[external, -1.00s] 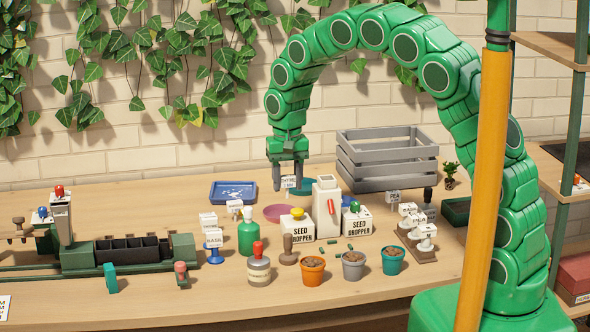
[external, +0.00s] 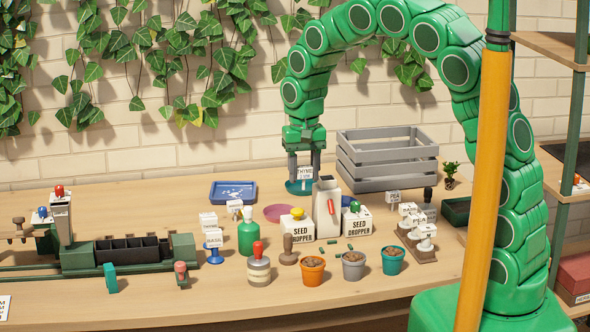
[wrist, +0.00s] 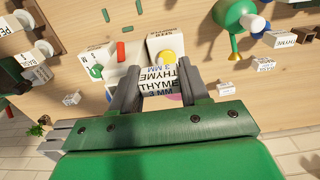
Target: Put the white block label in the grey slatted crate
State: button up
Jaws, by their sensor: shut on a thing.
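The white block label (external: 305,171), printed THYME 3 MM, is held between the two fingers of my gripper (external: 305,168). In the wrist view the label (wrist: 158,87) sits between the grey fingertips of my gripper (wrist: 159,84), with its print facing the camera. The grey slatted crate (external: 388,173) stands just to the right of my gripper, at the back by the wall. Its inside is mostly hidden by its front slats.
A white scoop-like container (external: 327,207) and two seed dropper boxes (external: 297,226) stand in front of my gripper. A teal dish (external: 299,187) lies under it. A blue tray (external: 233,191) is to the left. Small pots (external: 312,270) line the front.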

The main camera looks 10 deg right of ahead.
aim_at(303, 166)
jog(key=r, duration=0.3)
jog(key=shift+w+r, duration=0.2)
jog(key=shift+r, duration=0.15)
jog(key=w+d, duration=0.9)
jog(key=w, duration=0.5)
jog(key=w+d+r, duration=0.1)
jog(key=w+d, duration=0.8)
jog(key=w, duration=0.5)
jog(key=shift+d+n, duration=0.15)
jog(key=shift+n, duration=0.15)
jog(key=w+d, duration=0.1)
jog(key=d, duration=0.3)
jog(key=w+d, duration=0.2)
jog(key=d, duration=0.2)
jog(key=w+d+f, duration=0.1)
jog(key=w+d, duration=0.1)
jog(key=d, duration=0.2)
jog(key=shift+d, duration=0.35)
jog(key=shift+w+d+f, duration=0.1)
jog(key=shift+d+f, duration=0.35)
jog(key=shift+f, duration=2.4)
jog(key=shift+w+d+f, duration=0.1)
jog(key=shift+d+f, duration=0.4)
jog(key=shift+f, duration=2.4)
jog(key=shift+w+d+f, duration=0.1)
jog(key=shift+d+f, duration=0.35)
jog(key=shift+f, duration=2.4)
jog(key=shift+f, duration=0.15)
